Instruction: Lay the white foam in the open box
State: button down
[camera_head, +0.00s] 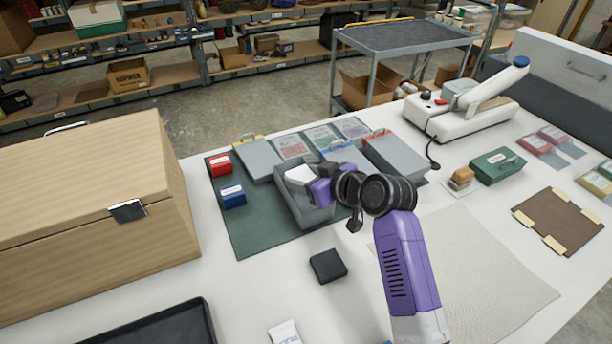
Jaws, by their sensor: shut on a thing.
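The open box (290,207) is grey and stands on the dark green mat near the middle of the table. The white foam (298,174) shows as a small pale piece at the box's far left part, within or just above its rim. My gripper (313,186) reaches over the box from the right and is shut on the white foam. My purple gripper body and dark wrist hide part of the box and the foam's right side. I cannot tell whether the foam touches the box floor.
Grey boxes with coloured edges (259,160) (397,158) stand close behind and right of the open box. Red (220,164) and blue (232,197) small boxes sit left. A black block (327,265) lies in front. A large wooden chest (90,210) fills the left.

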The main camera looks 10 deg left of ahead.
jog(key=shift+f+b, duration=0.4)
jog(key=shift+f, duration=0.05)
jog(key=shift+f, duration=0.2)
jog(key=shift+c, duration=2)
grip_release()
jog(key=shift+f, duration=0.1)
